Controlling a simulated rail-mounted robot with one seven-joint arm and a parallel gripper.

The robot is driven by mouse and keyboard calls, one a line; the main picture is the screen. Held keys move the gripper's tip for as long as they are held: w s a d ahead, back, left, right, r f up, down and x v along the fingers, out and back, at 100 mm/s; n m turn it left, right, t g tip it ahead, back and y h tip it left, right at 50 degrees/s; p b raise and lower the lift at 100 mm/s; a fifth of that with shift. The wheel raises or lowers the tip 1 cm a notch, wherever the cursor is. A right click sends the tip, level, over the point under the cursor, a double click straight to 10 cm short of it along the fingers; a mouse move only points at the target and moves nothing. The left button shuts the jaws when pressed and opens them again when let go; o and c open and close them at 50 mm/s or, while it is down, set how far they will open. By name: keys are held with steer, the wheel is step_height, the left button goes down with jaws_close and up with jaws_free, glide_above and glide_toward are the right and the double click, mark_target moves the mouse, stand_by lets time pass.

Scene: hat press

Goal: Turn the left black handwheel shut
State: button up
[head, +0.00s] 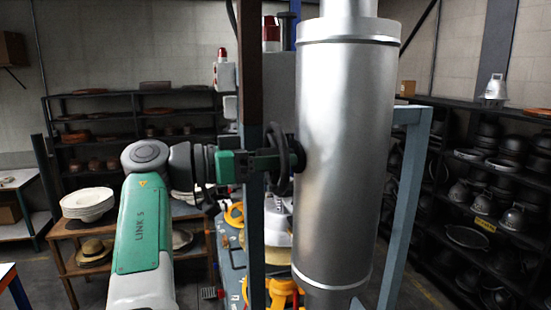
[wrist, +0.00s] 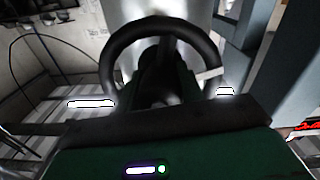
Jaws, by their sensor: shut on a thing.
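The black handwheel (head: 285,148) shows nearly edge-on in the head view, against the left side of a large silver cylinder. In the wrist view its thick black rim (wrist: 160,25) arches across the upper middle, with the hub area dark below it. My gripper (head: 270,162) comes from the left and is shut on the handwheel. In the wrist view my gripper (wrist: 165,85) covers the wheel's centre and lower part. The exact place of the grip is in shadow, and a post partly hides the gripper in the head view.
The silver cylinder (head: 343,150) stands right beside the wheel. A dark upright post (head: 250,80) crosses in front of my gripper. A blue-grey frame (head: 405,200) stands to the right. Shelves with hat forms (head: 490,190) line the right wall, and a wooden rack (head: 90,245) stands behind my arm.

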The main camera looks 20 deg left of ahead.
steer(key=m, duration=0.5)
steer(key=shift+m, duration=0.3)
steer(key=m, duration=1)
steer(key=shift+m, duration=0.4)
steer(key=m, duration=0.4)
steer(key=shift+m, duration=0.6)
steer(key=o, duration=0.7)
steer(key=b+v, duration=0.2)
steer(key=v, duration=0.5)
steer(key=shift+s+a+r, duration=0.1)
steer(key=shift+s+a, duration=0.15)
steer(key=shift+s, duration=0.1)
